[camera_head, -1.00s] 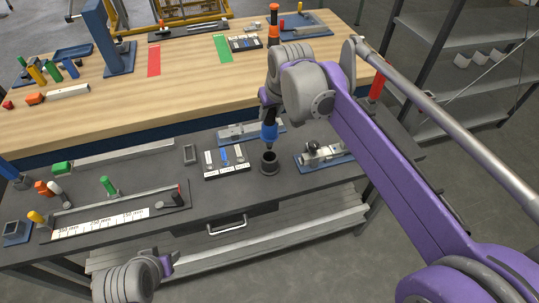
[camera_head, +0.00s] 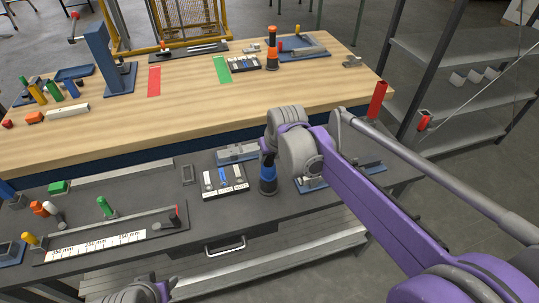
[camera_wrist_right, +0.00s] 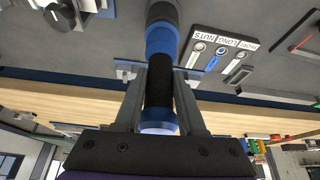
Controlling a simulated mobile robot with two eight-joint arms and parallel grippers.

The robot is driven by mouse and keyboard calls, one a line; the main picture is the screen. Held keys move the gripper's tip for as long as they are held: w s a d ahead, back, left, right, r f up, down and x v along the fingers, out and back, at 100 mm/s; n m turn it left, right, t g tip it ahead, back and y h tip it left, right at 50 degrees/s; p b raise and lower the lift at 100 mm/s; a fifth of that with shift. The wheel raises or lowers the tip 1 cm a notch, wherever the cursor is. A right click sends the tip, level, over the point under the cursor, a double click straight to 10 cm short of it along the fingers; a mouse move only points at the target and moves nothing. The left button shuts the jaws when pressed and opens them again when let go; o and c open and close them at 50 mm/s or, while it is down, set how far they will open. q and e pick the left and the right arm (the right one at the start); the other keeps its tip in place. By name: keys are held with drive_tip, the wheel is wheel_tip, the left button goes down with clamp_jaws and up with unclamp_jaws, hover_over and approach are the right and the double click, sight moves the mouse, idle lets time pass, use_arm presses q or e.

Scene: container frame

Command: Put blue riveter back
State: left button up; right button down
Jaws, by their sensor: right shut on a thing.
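The blue riveter (camera_head: 268,172) is upright, with blue and black bands. My right gripper (camera_head: 267,150) is shut on it; the right wrist view shows the two fingers on either side of its black grip (camera_wrist_right: 159,92). The riveter's lower end is in the round dark holder (camera_head: 268,188) on the grey bench; the holder also shows at the top of the right wrist view (camera_wrist_right: 162,12). Whether it is fully seated cannot be told. My left gripper (camera_head: 162,289) is low at the bottom edge, partly cut off and away from the bench objects.
A tray of nuts and rivets (camera_head: 224,181) is just left of the holder. A blue-based fixture (camera_head: 238,152) lies behind, another (camera_head: 312,184) to the right, partly behind my arm. An orange riveter (camera_head: 272,48) stands on the wooden table (camera_head: 190,95).

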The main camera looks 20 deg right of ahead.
drive_tip(key=shift+f, duration=0.45)
drive_tip(key=c, duration=0.5)
unclamp_jaws()
drive_tip(key=shift+r, duration=0.55)
drive_tip(key=a+v, duration=0.1)
drive_tip(key=v, duration=1.1)
drive_tip(key=s+d+f+m, duration=0.1)
drive_tip(key=s+d+f, duration=0.2)
drive_tip(key=s+f, duration=1.4)
drive_tip(key=s, duration=0.3)
drive_tip(key=shift+t+h+p, duration=0.3)
drive_tip(key=shift+p, duration=0.1)
drive_tip(key=shift+d+f, duration=0.1)
